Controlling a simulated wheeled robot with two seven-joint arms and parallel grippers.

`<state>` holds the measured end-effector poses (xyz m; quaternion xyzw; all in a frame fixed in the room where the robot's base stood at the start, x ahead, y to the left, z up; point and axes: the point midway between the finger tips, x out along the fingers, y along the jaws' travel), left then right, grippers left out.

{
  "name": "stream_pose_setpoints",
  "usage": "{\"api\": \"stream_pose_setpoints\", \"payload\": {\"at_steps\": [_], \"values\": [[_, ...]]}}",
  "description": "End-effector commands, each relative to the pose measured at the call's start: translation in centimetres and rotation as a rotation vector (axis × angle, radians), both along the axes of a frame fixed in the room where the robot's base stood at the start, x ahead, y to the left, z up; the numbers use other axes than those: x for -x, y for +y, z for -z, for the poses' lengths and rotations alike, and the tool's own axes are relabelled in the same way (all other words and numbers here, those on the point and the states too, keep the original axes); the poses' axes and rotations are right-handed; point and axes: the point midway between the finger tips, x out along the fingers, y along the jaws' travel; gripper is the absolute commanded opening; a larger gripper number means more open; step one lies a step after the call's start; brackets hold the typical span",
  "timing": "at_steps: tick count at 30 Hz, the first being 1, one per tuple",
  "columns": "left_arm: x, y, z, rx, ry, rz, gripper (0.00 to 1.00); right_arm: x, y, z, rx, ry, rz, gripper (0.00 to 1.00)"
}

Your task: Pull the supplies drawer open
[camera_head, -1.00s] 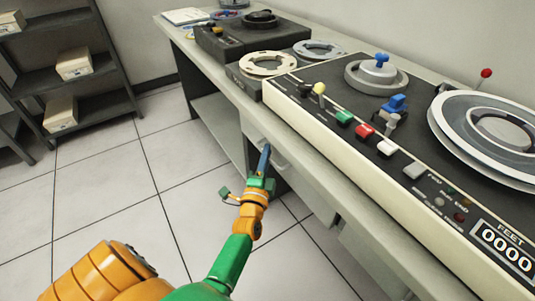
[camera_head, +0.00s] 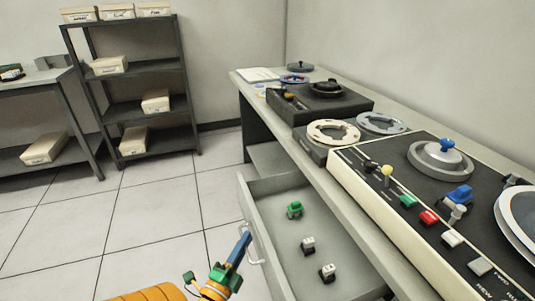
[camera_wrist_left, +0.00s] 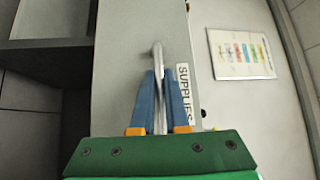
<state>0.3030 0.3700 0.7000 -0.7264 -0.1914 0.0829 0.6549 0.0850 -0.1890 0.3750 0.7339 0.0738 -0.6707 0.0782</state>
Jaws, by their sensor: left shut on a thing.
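The supplies drawer (camera_head: 283,240) is pulled out from under the bench in the head view, with its inside showing. Its front carries a pale bar handle (camera_head: 253,256). In the left wrist view the handle (camera_wrist_left: 158,55) runs up between my fingers, beside a SUPPLIES label (camera_wrist_left: 183,95). My left gripper (camera_head: 245,238) is shut on the handle, with its blue fingers (camera_wrist_left: 160,85) on either side of the bar. A green item (camera_head: 295,210) and two small black-and-white items (camera_head: 308,246) (camera_head: 327,273) lie in the drawer. My right gripper is out of view.
The bench top (camera_head: 312,172) above the drawer holds tape decks (camera_head: 405,180) with reels and coloured keys. Shelves (camera_head: 150,107) with boxes stand at the back left. The tiled floor (camera_head: 150,215) left of the drawer is clear.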

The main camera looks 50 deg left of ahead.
Motion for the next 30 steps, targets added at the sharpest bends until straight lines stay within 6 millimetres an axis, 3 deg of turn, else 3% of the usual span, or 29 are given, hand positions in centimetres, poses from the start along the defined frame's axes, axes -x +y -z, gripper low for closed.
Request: {"api": "stream_pose_setpoints", "payload": {"at_steps": [3,10,26,27,30], "values": [[1.9,0.8,0.0,-0.001,0.004,0.000,0.00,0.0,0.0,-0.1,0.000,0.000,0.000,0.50],[4.3,1.8,0.0,0.000,0.001,-0.001,0.00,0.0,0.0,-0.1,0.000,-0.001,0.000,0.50],[5.1,2.1,0.0,0.000,-0.001,-0.002,0.00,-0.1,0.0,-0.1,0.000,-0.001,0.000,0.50],[5.1,2.1,0.0,0.000,-0.001,-0.002,0.15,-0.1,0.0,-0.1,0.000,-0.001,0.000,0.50],[5.1,2.1,0.0,0.000,-0.001,-0.002,0.42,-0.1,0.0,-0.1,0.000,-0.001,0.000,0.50]]}}
